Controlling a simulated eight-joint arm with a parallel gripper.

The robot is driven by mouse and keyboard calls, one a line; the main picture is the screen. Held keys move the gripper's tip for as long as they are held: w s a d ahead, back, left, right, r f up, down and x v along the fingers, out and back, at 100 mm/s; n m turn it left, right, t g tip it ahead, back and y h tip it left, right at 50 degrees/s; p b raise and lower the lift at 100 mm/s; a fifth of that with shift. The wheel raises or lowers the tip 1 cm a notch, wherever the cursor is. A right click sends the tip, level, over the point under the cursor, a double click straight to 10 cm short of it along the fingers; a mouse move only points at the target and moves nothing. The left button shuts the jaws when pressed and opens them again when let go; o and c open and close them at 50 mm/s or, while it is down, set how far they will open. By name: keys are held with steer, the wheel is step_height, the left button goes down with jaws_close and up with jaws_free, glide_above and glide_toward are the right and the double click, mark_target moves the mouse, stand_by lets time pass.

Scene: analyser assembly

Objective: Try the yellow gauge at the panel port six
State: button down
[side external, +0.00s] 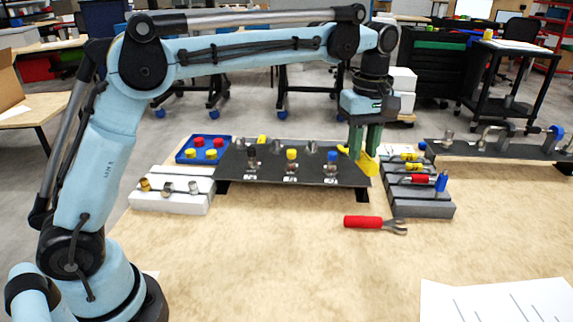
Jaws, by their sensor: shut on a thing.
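My gripper (365,152) has green fingers and is at the right end of the dark panel (222,168). It is shut on a yellow piece, which I take to be the yellow gauge (369,166). The piece hangs low by the panel's right edge; whether it touches the panel cannot be told. The front row of the panel has a brownish fitting (252,160), a yellow-capped one (291,155) and a blue-capped one (332,157), with white labels in front. Port numbers are too small to read, so port six cannot be picked out.
A grey block (422,208) with yellow, red and blue pieces stands close right of my gripper. A red-handled wrench (364,222) lies in front. A white block (165,204) with metal fittings and a blue tray (182,157) of caps stand left. The front table is mostly clear.

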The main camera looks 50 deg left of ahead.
mark_target(291, 165)
stand_by(0.4)
steer(key=s+a+f, duration=0.5)
steer(key=s+a, duration=0.1)
steer(key=a, duration=0.2)
steer(key=shift+s+f, duration=0.15)
steer(key=shift+s, duration=0.25)
stand_by(0.3)
steer(key=shift+w+a+f, duration=0.2)
steer(key=shift+a+f, duration=0.25)
steer(key=shift+f, duration=0.35)
steer(key=shift+w+a+f, duration=0.25)
steer(key=shift+a+f, duration=0.2)
steer(key=shift+f, duration=0.3)
steer(key=shift+w+a+f, duration=0.2)
steer(key=shift+a+f, duration=0.25)
steer(key=shift+f, duration=0.35)
steer(key=shift+f, duration=0.1)
stand_by(0.7)
steer(key=shift+w+a, duration=0.3)
steer(key=shift+a, duration=0.2)
stand_by(1.2)
